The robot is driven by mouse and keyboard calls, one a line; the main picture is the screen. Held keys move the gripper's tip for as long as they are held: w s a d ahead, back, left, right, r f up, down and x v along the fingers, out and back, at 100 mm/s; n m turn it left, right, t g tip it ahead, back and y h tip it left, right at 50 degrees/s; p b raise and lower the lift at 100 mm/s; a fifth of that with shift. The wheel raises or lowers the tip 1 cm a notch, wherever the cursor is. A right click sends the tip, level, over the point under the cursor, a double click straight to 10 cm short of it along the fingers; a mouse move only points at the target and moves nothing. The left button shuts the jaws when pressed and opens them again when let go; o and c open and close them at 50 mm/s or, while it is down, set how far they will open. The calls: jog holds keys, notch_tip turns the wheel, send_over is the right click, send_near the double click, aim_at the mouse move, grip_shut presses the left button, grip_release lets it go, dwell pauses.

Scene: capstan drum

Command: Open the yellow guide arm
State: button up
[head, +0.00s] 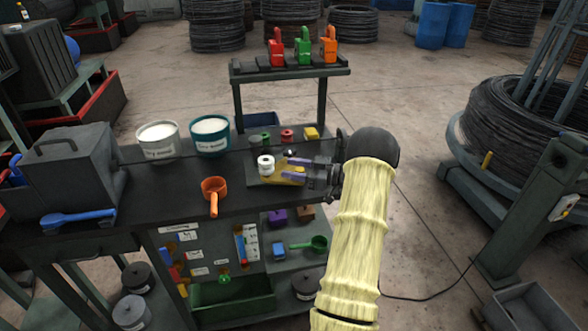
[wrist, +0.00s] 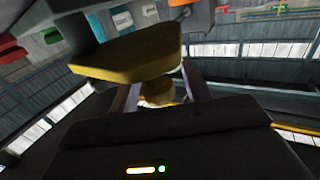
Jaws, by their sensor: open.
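The yellow guide arm (head: 291,181) lies low on a small dark plate on the bench in the head view, beside a white drum (head: 265,164). My gripper (head: 286,169) comes in from the right with its purple fingers spread, over and beside the yellow part. In the wrist view a broad yellow slab (wrist: 130,56) fills the upper middle. A round yellow knob (wrist: 158,92) shows between my open fingers (wrist: 162,95). I cannot tell whether a finger touches it. My fingers hide part of the guide arm in the head view.
An orange ladle-like cup (head: 213,188), two labelled tubs (head: 158,138) (head: 210,134) and a grey box (head: 72,165) stand on the bench to the left. Small red, green and yellow (head: 311,133) pieces sit just behind the plate. A rack with coloured padlock-like items (head: 303,48) stands behind.

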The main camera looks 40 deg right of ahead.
aim_at(285, 168)
jog(key=b+v, duration=0.2)
jog(key=v, duration=1.5)
jog(key=shift+s+b, duration=0.2)
jog(key=shift+b, duration=0.2)
